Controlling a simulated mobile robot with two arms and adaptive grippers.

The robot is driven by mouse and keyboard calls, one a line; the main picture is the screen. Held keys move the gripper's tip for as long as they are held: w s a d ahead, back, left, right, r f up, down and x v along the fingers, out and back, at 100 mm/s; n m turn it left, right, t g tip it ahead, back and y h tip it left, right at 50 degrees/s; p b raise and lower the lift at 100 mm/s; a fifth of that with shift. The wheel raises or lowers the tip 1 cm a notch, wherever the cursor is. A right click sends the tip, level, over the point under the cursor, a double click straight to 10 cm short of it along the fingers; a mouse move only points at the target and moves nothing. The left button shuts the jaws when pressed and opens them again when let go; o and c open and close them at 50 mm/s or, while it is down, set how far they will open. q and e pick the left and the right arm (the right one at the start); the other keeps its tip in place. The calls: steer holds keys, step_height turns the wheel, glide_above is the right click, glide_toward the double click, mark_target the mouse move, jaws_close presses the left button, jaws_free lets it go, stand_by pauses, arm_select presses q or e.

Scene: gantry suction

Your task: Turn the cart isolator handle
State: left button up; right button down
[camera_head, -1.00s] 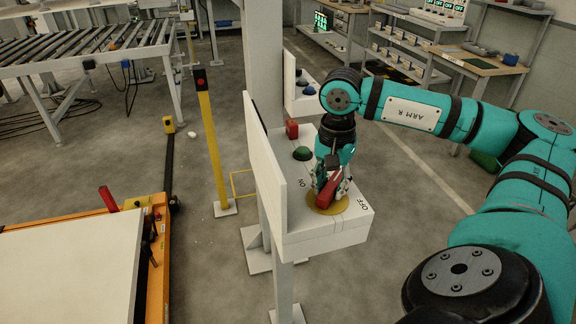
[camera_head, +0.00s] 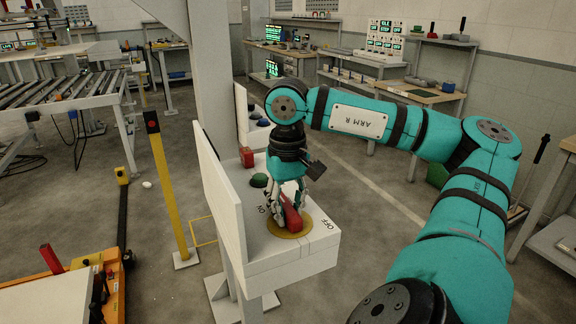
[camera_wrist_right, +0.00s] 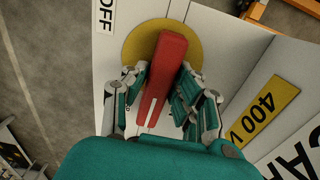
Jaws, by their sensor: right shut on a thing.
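The red isolator handle (camera_head: 292,215) sits on a round yellow plate (camera_head: 281,233) on top of a white box (camera_head: 300,255), between the ON and OFF labels. My right gripper (camera_head: 288,208) reaches down over the handle and is shut on it. In the right wrist view the handle (camera_wrist_right: 167,65) lies between the fingers (camera_wrist_right: 161,76), with a white line near its lower end. The yellow plate (camera_wrist_right: 140,38) shows around its upper end, and the OFF label (camera_wrist_right: 105,18) is to its left. My left gripper is not in view.
A green button (camera_head: 259,180) and a red block (camera_head: 246,157) sit behind the handle on the box. A white upright panel (camera_head: 221,192) and a grey post (camera_head: 216,90) stand to the left. A yellow post (camera_head: 170,190) stands farther left. Open floor lies between box and workbenches.

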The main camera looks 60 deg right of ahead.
mark_target(286, 207)
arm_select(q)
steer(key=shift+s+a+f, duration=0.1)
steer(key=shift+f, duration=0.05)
arm_select(e)
steer(key=shift+n, duration=0.3)
steer(key=c, duration=1.1)
jaws_free()
step_height(286, 207, up, 5)
steer(key=shift+w+f, duration=0.1)
steer(key=shift+f, duration=0.05)
steer(key=shift+d+r, duration=0.1)
steer(key=shift+r, duration=0.25)
steer(key=shift+s+r, duration=0.2)
steer(key=shift+r, duration=0.2)
steer(key=shift+w+r, duration=0.1)
steer(key=shift+r, duration=2.85)
